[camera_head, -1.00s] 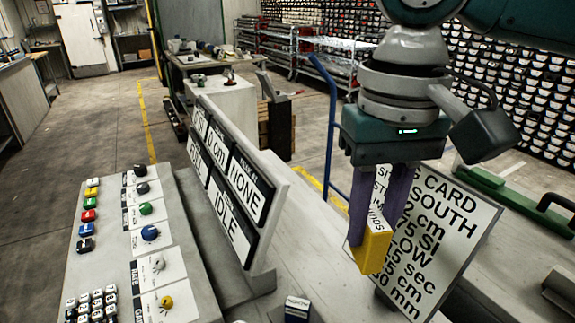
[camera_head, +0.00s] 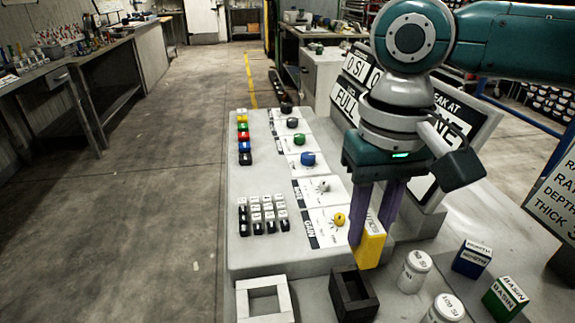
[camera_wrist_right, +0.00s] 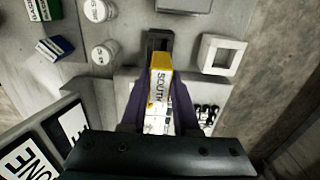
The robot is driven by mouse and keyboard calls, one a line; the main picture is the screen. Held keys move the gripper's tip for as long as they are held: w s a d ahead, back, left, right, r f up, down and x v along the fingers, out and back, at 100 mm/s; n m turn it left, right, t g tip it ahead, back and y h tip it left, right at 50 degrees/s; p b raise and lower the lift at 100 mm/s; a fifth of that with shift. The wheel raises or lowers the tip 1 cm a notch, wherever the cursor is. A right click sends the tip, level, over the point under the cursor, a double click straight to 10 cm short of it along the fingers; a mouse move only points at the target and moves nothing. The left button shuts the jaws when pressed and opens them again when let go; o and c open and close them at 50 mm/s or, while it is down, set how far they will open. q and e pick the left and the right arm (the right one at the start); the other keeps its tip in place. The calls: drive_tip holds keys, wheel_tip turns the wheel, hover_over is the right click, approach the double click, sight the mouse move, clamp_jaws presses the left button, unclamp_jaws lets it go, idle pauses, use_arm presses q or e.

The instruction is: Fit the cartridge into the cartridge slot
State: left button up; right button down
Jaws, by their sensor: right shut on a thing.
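The cartridge is a yellow block (camera_head: 369,248) with a white label; in the wrist view (camera_wrist_right: 161,75) the label reads SOUTH. My right gripper (camera_head: 374,225) is shut on it, with its purple fingers on both sides and the block hanging below. A black open-topped box (camera_head: 369,309), which looks like the cartridge slot, stands on the bench just below and in front of the cartridge. It also shows in the wrist view (camera_wrist_right: 157,36), beyond the block's end. The cartridge appears above the box, apart from it; the exact gap is unclear. My left gripper is not in view.
A white square frame (camera_head: 243,305) is left of the black box. Two white jars (camera_head: 414,271), a blue block (camera_head: 472,259) and a green block (camera_head: 505,297) are to the right. The console with knobs and keys (camera_head: 260,180) and upright display boards (camera_head: 350,68) stand behind.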

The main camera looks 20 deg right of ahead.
sight(364, 256)
drive_tip(key=shift+d, duration=0.1)
drive_tip(key=shift+r+p, duration=0.15)
drive_tip(key=shift+p, duration=0.35)
drive_tip(key=shift+f+b, duration=1.35)
drive_tip(key=shift+f, duration=1.7)
drive_tip(key=shift+p, duration=0.4)
drive_tip(key=shift+p, duration=0.5)
